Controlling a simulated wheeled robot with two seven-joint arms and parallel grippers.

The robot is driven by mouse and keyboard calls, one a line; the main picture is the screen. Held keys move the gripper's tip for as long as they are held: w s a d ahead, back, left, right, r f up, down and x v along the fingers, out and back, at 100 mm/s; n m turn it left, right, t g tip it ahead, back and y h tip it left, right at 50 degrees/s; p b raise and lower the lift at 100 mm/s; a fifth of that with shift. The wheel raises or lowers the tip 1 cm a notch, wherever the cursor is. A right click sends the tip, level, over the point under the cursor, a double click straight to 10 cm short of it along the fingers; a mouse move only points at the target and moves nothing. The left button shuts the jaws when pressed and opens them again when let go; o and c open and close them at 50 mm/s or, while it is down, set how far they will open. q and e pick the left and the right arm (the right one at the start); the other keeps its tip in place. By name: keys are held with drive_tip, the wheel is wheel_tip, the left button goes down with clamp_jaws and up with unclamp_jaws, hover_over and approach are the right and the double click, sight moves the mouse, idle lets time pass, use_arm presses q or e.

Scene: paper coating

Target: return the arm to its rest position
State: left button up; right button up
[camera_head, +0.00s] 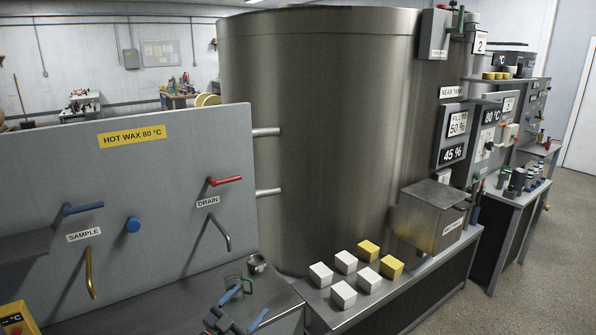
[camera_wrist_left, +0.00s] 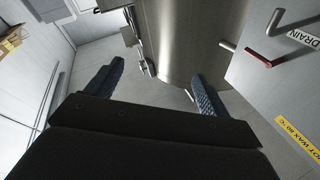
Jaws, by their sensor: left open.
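My left gripper (camera_head: 245,307) is at the bottom of the head view, low in front of the grey panel. Its two blue fingers are spread apart with nothing between them. In the left wrist view the gripper (camera_wrist_left: 158,85) also shows open and empty, with the tank and floor beyond. Only the gripper end of my left arm shows in the head view; the rest is out of frame. My right gripper is in neither view.
A grey panel (camera_head: 160,190) carries a blue sample handle (camera_head: 83,209), a red drain handle (camera_head: 225,181) and spouts. White and yellow blocks (camera_head: 343,294) sit right, before a large tank (camera_head: 330,130).

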use_arm(q)
drive_tip(key=s+a+f+n+g+y, duration=0.1)
drive_tip(key=s+a+f+n+y, duration=0.4)
drive_tip(key=s+n+y, duration=0.15)
drive_tip(key=s+a+f+n+g+y, duration=0.2)
drive_tip(key=s+a+f+n+y, duration=0.25)
drive_tip(key=s+y, duration=0.3)
drive_tip(key=s+d+f+m+g+h, duration=0.1)
drive_tip(key=s+f+g, duration=0.3)
drive_tip(key=s, duration=0.8)
drive_tip(key=s+d+f+m+g+h, duration=0.1)
drive_tip(key=s+f+g, duration=0.2)
drive_tip(key=s+g, duration=0.55)
wheel_tip(320, 180, down, 27)
drive_tip(key=d+t+b, duration=0.1)
drive_tip(key=t+b, duration=0.1)
drive_tip(key=s+f, duration=0.4)
drive_tip(key=f, duration=0.8)
drive_tip(key=s+f+g, duration=0.1)
drive_tip(key=s+f, duration=0.3)
drive_tip(key=f, duration=0.8)
drive_tip(key=shift+s+d+b, duration=0.35)
drive_tip(key=shift+s+b, duration=0.05)
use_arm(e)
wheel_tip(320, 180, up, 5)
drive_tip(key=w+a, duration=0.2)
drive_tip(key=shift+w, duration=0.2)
